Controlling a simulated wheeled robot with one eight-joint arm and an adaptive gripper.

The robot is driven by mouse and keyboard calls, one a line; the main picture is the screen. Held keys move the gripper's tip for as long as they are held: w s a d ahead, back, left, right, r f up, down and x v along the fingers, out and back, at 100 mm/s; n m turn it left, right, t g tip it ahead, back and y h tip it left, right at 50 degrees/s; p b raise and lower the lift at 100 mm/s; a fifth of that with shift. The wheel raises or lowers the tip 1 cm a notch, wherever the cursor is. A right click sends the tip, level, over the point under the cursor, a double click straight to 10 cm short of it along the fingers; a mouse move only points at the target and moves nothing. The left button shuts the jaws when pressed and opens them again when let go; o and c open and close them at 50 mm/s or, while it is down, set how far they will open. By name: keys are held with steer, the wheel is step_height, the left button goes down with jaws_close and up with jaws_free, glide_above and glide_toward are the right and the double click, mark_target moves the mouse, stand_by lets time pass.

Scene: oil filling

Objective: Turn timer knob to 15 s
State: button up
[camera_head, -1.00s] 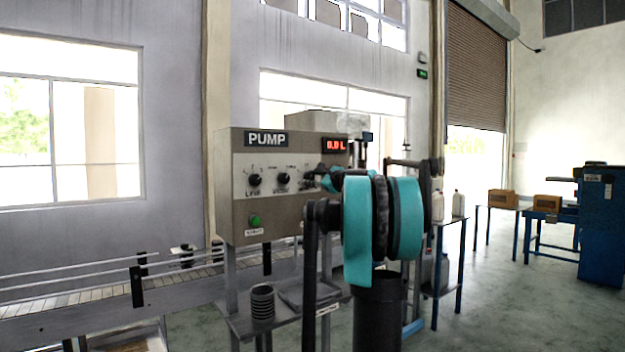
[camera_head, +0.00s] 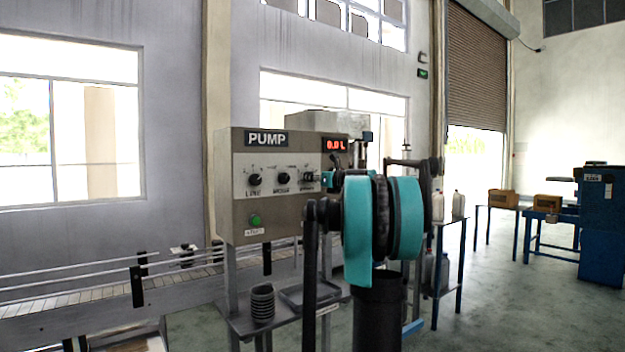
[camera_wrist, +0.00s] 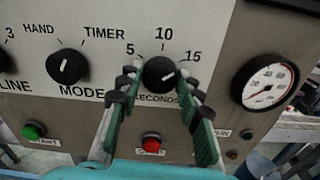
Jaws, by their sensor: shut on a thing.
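The black timer knob (camera_wrist: 158,73) is on the pump panel in the wrist view, above the word SECONDS, with marks 5, 10 and 15 around it. Its white pointer line slants to the right and slightly up, toward the 15 side. My gripper (camera_wrist: 158,78) is shut on this knob, with one green, dark-tipped finger on each side. In the head view my gripper (camera_head: 318,181) is at the panel's right side, and the timer knob is largely hidden there.
The mode knob (camera_wrist: 67,67) is left of my gripper. A green button (camera_wrist: 34,131), a red button (camera_wrist: 151,141) and a gauge (camera_wrist: 268,84) surround the fingers. The pump display (camera_head: 336,145) reads 0.0 L. A conveyor (camera_head: 100,300) runs at left.

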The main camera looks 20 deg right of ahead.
steer(key=shift+f+m, duration=0.1)
steer(key=shift+m, duration=0.6)
steer(key=o, duration=1.2)
steer(key=shift+c, duration=0.2)
steer(key=v, duration=1.2)
